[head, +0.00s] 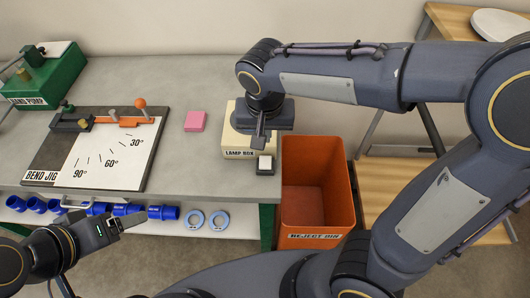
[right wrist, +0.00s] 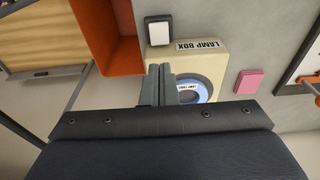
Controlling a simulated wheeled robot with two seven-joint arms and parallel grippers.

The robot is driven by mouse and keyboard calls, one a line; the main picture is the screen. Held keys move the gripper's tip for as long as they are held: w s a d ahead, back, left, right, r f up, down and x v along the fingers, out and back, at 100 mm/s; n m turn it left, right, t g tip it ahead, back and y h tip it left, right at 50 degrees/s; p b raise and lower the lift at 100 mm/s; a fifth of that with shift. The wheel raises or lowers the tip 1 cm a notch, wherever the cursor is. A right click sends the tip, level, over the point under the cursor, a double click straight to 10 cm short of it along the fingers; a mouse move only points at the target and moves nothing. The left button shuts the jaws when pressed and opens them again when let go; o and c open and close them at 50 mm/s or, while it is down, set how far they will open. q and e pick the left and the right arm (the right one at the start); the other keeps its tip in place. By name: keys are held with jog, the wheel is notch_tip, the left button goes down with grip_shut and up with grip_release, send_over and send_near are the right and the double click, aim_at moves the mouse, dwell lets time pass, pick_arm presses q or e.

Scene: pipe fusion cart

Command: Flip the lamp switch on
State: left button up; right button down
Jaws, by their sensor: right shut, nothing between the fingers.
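The cream lamp box (head: 240,153) stands at the right end of the workbench, its label facing front. A white switch on a black base (head: 265,164) sits at its front right corner; in the right wrist view the switch (right wrist: 157,29) is above the fingertips. My right gripper (head: 260,140) is shut and empty above the box, just behind the switch in the head view. In the right wrist view its fingers (right wrist: 160,72) partly cover the box (right wrist: 215,62) and a blue labelled ring (right wrist: 203,89). My left gripper (head: 122,224) is low in front of the bench; its finger gap is unclear.
An orange reject bin (head: 347,190) stands right of the bench. A pink block (head: 195,121) lies left of the lamp box. Blue pipe pieces (head: 160,212) and rings lie on the lower shelf.

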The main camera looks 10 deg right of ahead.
aim_at(265, 159)
jog(key=f, duration=0.3)
jog(key=w+f, duration=0.1)
jog(key=f, duration=0.7)
jog(key=shift+w+d+p, duration=0.3)
jog(key=shift+w+p, duration=0.05)
